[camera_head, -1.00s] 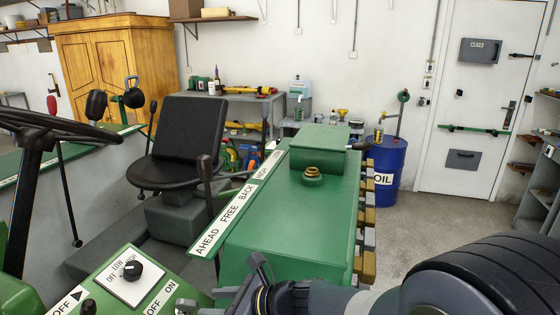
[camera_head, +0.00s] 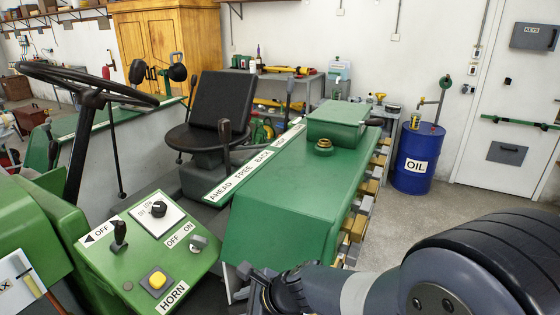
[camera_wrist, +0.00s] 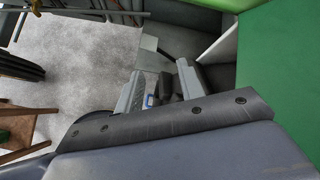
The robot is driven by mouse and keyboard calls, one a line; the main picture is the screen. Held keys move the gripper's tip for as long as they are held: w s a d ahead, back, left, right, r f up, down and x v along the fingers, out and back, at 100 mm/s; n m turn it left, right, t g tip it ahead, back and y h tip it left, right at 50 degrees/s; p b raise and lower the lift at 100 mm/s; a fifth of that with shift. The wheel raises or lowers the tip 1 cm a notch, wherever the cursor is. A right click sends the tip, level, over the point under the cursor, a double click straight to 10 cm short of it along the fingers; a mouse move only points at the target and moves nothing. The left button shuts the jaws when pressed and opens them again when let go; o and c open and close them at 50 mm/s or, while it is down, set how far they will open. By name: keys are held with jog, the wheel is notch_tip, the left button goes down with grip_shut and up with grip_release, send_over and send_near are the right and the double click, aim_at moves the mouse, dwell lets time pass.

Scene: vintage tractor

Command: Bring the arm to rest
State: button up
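My arm (camera_head: 430,268) reaches in from the lower right of the head view. My gripper (camera_head: 256,290) is low in the middle, beside the near end of the green tractor cover (camera_head: 275,215) and right of the control panel (camera_head: 150,250). In the wrist view, the two grey fingers of my gripper (camera_wrist: 160,88) stand apart with a gap between them. I see no object held in the gap. Dark tractor parts and grey floor lie beyond the fingers.
The panel carries a black lever (camera_head: 119,232), a rotary knob (camera_head: 159,208) and a yellow horn button (camera_head: 157,279). The steering wheel (camera_head: 85,80) and black seat (camera_head: 218,105) are at left. A blue oil drum (camera_head: 413,165) stands at right, with open floor (camera_head: 470,198) near it.

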jog(key=shift+s+d+f+n+h, duration=0.15)
jog(key=shift+d+f+n+h, duration=0.2)
jog(key=shift+d+n, duration=0.1)
jog(key=shift+f, duration=0.1)
